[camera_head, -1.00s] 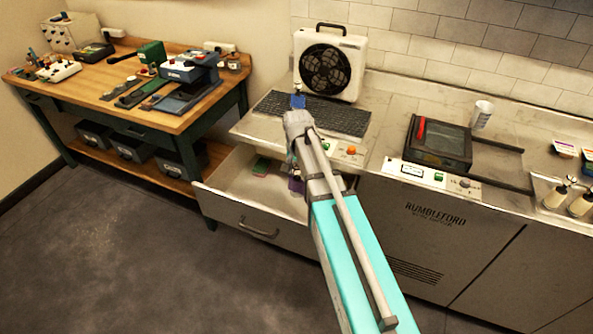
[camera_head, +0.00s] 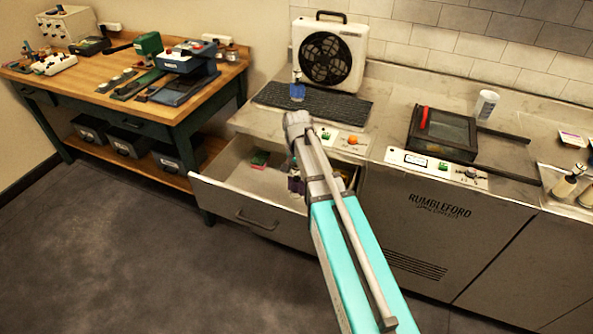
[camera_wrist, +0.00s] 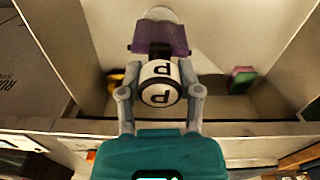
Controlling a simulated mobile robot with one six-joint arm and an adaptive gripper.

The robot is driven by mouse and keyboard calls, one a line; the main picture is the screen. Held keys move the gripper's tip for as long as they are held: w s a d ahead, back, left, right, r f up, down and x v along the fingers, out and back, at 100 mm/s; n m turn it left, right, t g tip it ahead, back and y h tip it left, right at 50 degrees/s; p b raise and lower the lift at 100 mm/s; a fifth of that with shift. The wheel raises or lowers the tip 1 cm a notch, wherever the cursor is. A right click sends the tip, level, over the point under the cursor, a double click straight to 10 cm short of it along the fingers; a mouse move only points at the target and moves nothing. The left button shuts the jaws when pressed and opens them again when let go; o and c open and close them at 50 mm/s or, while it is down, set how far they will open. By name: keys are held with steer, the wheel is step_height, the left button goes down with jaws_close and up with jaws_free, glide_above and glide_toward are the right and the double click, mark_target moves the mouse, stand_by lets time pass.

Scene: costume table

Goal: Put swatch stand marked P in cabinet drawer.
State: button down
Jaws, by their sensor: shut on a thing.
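The swatch stand marked P (camera_wrist: 160,84) has a round white end with black P marks and a purple swatch part. My gripper (camera_wrist: 160,96) is shut on it, one finger on each side. In the head view the stand's purple part (camera_head: 295,184) shows beside my arm, which hides most of my gripper. The cabinet drawer (camera_head: 240,213) is pulled open under the counter. In the wrist view the stand appears over the drawer's interior (camera_wrist: 205,100); I cannot tell its height above the drawer floor.
A green and pink block (camera_wrist: 241,79) lies in the drawer, and a yellow item (camera_wrist: 115,80) is partly hidden behind my finger. On the counter above stand a fan (camera_head: 328,55), a dark mat (camera_head: 335,108) and a blue bottle (camera_head: 297,88). A workbench (camera_head: 110,95) stands at the left.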

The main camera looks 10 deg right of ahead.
mark_target(297, 178)
steer(key=shift+f+b, duration=5.1)
steer(key=shift+f, duration=0.3)
steer(key=shift+f+b, duration=0.5)
steer(key=shift+c, duration=1)
jaws_free()
steer(key=shift+o, duration=1)
steer(key=shift+r, duration=0.1)
steer(key=shift+r+p, duration=3.45)
steer(key=shift+p, duration=0.1)
